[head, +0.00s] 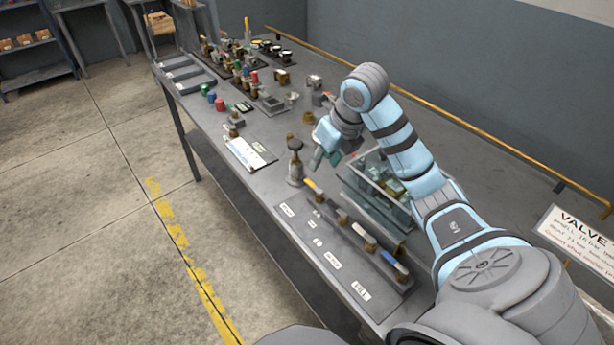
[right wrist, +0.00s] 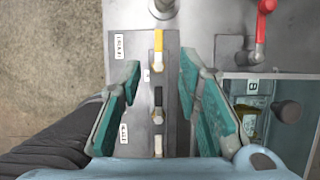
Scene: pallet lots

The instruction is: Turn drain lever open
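A row of small valves with coloured levers stands on a grey panel (head: 300,228) on the bench. The levers are yellow (head: 313,187), black (head: 343,217), white (head: 370,238) and blue (head: 395,263). The label by the blue one seems to read FILL; I cannot read which lever is the drain. My right gripper (head: 325,148) is above the bench, beyond the yellow end of the row. In the right wrist view it is open and empty (right wrist: 160,78), with the yellow lever (right wrist: 158,47) and black lever (right wrist: 158,98) between its fingers' lines. My left gripper is out of view.
A clear-walled bin (head: 380,195) stands right of the panel, close to my right arm. A dark round-topped post (head: 295,160) stands just beyond the panel. A red-handled valve (right wrist: 262,25) is at upper right in the wrist view. Many fittings crowd the far bench.

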